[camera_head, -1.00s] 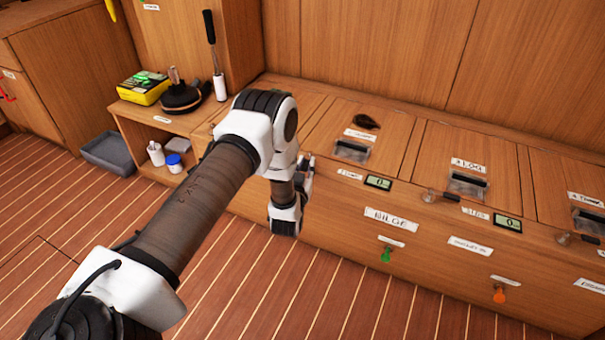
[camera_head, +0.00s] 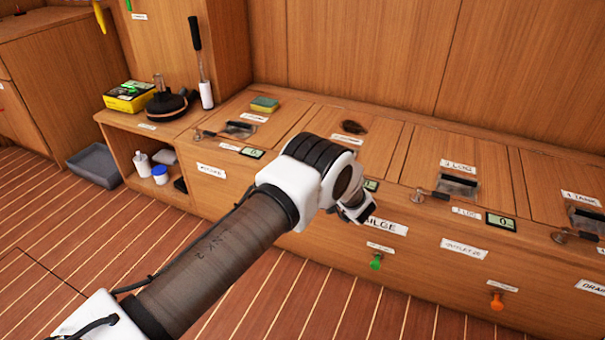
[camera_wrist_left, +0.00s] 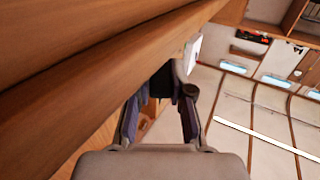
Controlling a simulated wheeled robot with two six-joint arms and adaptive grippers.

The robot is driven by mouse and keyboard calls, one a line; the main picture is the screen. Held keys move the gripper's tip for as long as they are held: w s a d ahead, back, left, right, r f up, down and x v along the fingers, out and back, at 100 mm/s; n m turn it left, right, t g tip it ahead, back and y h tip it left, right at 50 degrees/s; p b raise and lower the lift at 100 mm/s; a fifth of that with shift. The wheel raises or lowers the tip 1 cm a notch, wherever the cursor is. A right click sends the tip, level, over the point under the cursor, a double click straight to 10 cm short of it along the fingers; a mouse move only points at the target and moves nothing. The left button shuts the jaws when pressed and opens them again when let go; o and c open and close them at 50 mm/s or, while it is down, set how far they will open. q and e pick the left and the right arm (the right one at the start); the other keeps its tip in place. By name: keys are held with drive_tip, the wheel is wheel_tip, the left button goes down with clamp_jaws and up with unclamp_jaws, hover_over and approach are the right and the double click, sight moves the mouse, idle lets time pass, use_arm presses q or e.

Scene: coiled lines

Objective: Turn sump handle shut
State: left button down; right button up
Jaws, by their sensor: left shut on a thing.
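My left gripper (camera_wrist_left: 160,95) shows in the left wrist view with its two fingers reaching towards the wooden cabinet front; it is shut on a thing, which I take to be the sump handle. The dark piece between the fingertips is small and mostly hidden. In the head view my left wrist covers the fingers and the handle, in front of the middle bay above the BILGE label (camera_head: 386,226). How far the handle is turned cannot be seen. My right gripper is not in view.
Similar valves with black handles stand at the bay on the right (camera_head: 430,195) and at the far-left bay (camera_head: 208,134). A green tap (camera_head: 376,262) and an orange tap (camera_head: 496,301) hang below on the front. A dark clump (camera_head: 352,127) lies on the middle lid.

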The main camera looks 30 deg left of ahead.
use_arm(q)
drive_tip(key=shift+w+d+n+g+y+b, duration=0.1)
drive_tip(key=shift+w+n+g+y+b, duration=0.3)
drive_tip(key=shift+n+g+b, duration=0.45)
drive_tip(key=shift+r, duration=0.1)
drive_tip(key=c, duration=1)
unclamp_jaws()
drive_tip(key=shift+c, duration=0.2)
drive_tip(key=v, duration=1.2)
